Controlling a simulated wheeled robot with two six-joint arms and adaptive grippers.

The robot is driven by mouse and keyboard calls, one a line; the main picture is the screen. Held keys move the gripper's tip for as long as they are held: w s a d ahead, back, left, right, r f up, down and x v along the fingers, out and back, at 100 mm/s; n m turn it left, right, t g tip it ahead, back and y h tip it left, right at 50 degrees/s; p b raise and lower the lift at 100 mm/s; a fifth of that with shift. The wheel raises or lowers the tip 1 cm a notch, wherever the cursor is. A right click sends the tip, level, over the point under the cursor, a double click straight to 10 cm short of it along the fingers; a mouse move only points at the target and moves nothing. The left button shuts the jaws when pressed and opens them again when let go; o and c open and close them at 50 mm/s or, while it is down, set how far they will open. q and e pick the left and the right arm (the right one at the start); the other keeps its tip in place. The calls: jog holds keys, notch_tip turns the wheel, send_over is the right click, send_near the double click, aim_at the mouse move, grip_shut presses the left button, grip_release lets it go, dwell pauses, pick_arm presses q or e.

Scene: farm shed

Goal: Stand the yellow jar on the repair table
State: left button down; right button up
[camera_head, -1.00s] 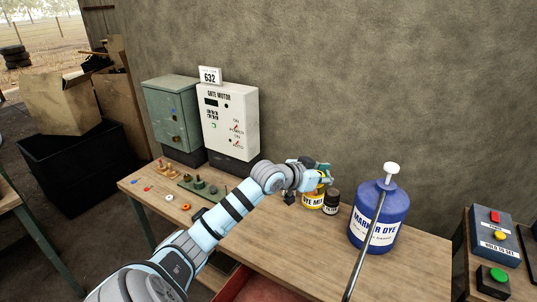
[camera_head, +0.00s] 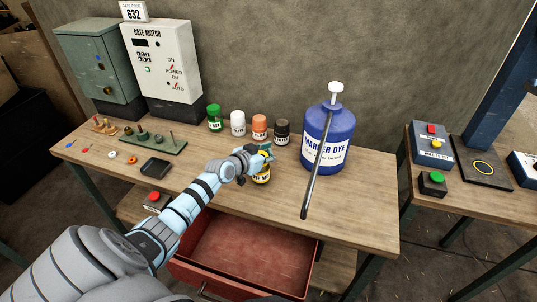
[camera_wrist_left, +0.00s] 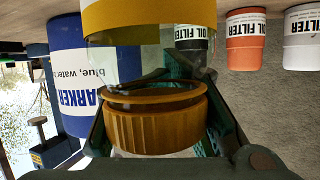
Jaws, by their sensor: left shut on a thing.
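The yellow jar (camera_head: 262,178) shows below my left gripper (camera_head: 263,153) in the head view, over the front middle of the wooden repair table (camera_head: 347,206). My left gripper is shut on the jar near its lid and hides its top. In the left wrist view the jar (camera_wrist_left: 155,125) fills the middle, with a ribbed amber lid, clear glass and a yellow band, between the green fingers. The jar looks roughly upright. I cannot tell whether its base touches the table. My right gripper is not in view.
Green (camera_head: 214,118), white (camera_head: 238,124), orange (camera_head: 260,128) and black (camera_head: 282,132) containers stand in a row behind. A big blue marker dye jug (camera_head: 327,140) with a pump and long tube stands to the right. A red drawer (camera_head: 245,255) hangs open below. The front right tabletop is clear.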

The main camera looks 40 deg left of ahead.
pick_arm(q)
jog(key=c, duration=1.2)
grip_release()
jog(key=shift+f, duration=0.1)
jog(key=shift+s+r, duration=0.1)
jog(key=shift+r, duration=0.2)
jog(key=p+v, duration=0.7)
jog(key=v, duration=0.4)
jog(key=shift+s+r+p, duration=0.1)
jog(key=shift+s+p, duration=0.25)
jog(key=shift+p, duration=0.05)
